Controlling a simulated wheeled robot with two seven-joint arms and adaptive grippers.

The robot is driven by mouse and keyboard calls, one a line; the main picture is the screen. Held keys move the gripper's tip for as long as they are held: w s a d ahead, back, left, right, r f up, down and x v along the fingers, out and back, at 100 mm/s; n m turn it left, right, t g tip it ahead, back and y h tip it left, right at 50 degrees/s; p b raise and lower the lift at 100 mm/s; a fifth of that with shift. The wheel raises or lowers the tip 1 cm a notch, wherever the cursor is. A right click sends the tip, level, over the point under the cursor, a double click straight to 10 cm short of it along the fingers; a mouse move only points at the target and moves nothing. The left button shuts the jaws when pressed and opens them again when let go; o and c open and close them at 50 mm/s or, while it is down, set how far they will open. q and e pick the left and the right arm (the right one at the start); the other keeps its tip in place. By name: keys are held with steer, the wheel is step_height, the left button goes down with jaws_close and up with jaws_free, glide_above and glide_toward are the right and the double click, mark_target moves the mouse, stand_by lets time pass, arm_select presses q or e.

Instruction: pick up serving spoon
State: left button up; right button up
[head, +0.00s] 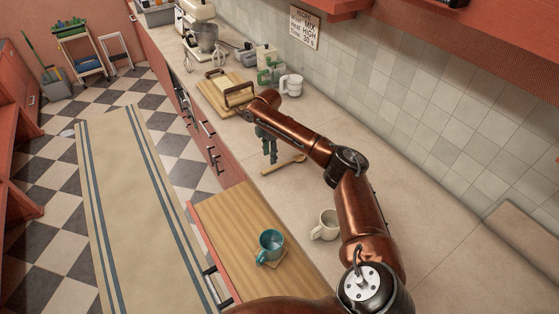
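A wooden serving spoon (282,165) lies on the beige counter, its round end toward the upper right and its handle toward the lower left. My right gripper (269,155) points down just above and left of the spoon, with its dark fingers apart and nothing seen between them. I cannot tell whether a fingertip touches the counter. The spoon is free of the gripper. My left gripper is not in view.
A white mug (326,226) stands on the counter beside my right arm. A teal mug (270,245) sits on the wooden surface (225,215) in front.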

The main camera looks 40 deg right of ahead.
mark_target(271, 168)
steer(key=s+f, duration=0.2)
steer(key=f, duration=0.1)
steer(key=shift+a, duration=0.15)
steer(key=shift+w+a+f, duration=0.15)
steer(key=shift+w+f, duration=0.05)
steer(key=shift+f, duration=0.55)
steer(key=shift+w+f, duration=0.25)
steer(key=shift+f, duration=0.3)
steer(key=shift+w+f, duration=0.2)
steer(key=shift+f, duration=0.3)
steer(key=shift+s+r, duration=0.15)
steer(key=shift+s, duration=0.15)
steer(key=shift+c, duration=0.2)
steer(key=shift+w, duration=0.1)
steer(key=shift+c, duration=0.7)
steer(key=c, duration=0.5)
steer(key=shift+c, duration=0.8)
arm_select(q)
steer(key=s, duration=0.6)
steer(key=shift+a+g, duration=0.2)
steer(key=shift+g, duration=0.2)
arm_select(e)
jaws_close()
